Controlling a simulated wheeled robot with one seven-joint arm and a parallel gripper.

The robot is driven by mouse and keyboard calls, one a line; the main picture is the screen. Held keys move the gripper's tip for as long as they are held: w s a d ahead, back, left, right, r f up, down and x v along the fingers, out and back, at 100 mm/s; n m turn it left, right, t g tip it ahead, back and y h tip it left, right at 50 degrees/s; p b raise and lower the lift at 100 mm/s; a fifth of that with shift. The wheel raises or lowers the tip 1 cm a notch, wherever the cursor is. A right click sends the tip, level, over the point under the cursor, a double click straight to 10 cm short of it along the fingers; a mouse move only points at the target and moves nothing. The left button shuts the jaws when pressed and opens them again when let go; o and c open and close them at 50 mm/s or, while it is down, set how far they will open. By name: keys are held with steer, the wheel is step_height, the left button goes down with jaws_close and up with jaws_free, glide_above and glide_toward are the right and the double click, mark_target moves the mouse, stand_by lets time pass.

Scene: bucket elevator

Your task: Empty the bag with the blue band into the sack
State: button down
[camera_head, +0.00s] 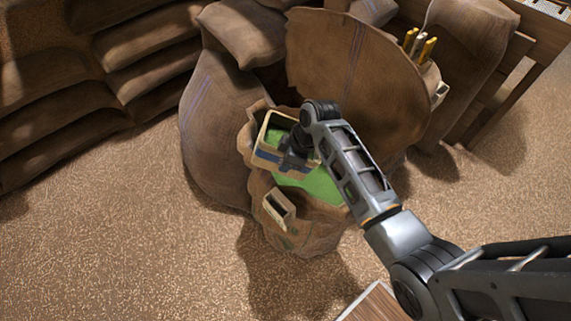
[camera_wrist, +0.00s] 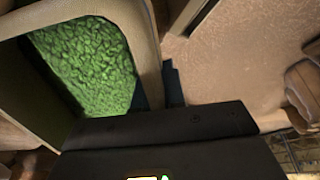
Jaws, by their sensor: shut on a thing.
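The bag with the blue band (camera_head: 266,157) is a small boxy tan bag with a pale rim. My gripper (camera_head: 288,160) is shut on its side, over the left part of the open sack's mouth. In the wrist view the bag's pale rim (camera_wrist: 150,50) frames green granular contents (camera_wrist: 85,65), and a bit of blue band (camera_wrist: 175,85) shows beside my dark gripper (camera_wrist: 160,130). The sack (camera_head: 305,236) is brown and stands on the floor, with green contents (camera_head: 318,183) in its mouth. My gripper and the bag hide part of that mouth. I cannot tell whether the bag touches the sack.
A second small pale-rimmed container (camera_head: 278,206) is at the sack's front rim. A large round brown lid-like panel (camera_head: 355,70) rises behind the sack. Full sacks (camera_head: 222,125) stand at the left and back, with stacked sacks (camera_head: 65,95) farther left. The front-left floor is clear.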

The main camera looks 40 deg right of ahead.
mark_target(317, 163)
steer(key=shift+s+d+r+t+y, duration=0.2)
steer(key=shift+r+t+y, duration=0.35)
steer(key=shift+t, duration=0.25)
steer(key=t+y, duration=0.2)
steer(key=shift+d+r+t, duration=0.1)
steer(key=shift+r+t, duration=0.1)
steer(key=shift+t, duration=0.1)
steer(key=shift+s+d+f+t+y+b, duration=0.1)
steer(key=shift+s+t+y+b, duration=0.05)
steer(key=shift+t+y+b, duration=0.45)
steer(key=shift+s+d+f+t+y+b, duration=0.1)
steer(key=shift+t+y+b, duration=0.25)
steer(key=shift+b, duration=0.35)
steer(key=shift+s+d+f+t+y+b, duration=0.3)
steer(key=shift+t+y+b, duration=0.4)
steer(key=shift+b, duration=0.7)
steer(key=shift+s+r+t+b, duration=0.15)
steer(key=shift+t+b, duration=0.1)
steer(key=shift+b, duration=0.25)
steer(key=shift+s+d+r+t+y+b, duration=0.2)
steer(key=shift+r+t+y+b, duration=0.15)
steer(key=shift+b, duration=0.55)
steer(key=shift+s+d+r+t+y+b, duration=0.4)
steer(key=shift+t+y+b, duration=0.25)
steer(key=shift+b, duration=1.15)
steer(key=shift+s+d+r+t+y+b, duration=0.25)
steer(key=shift+s+t+y+b, duration=0.25)
steer(key=shift+b, duration=1.25)
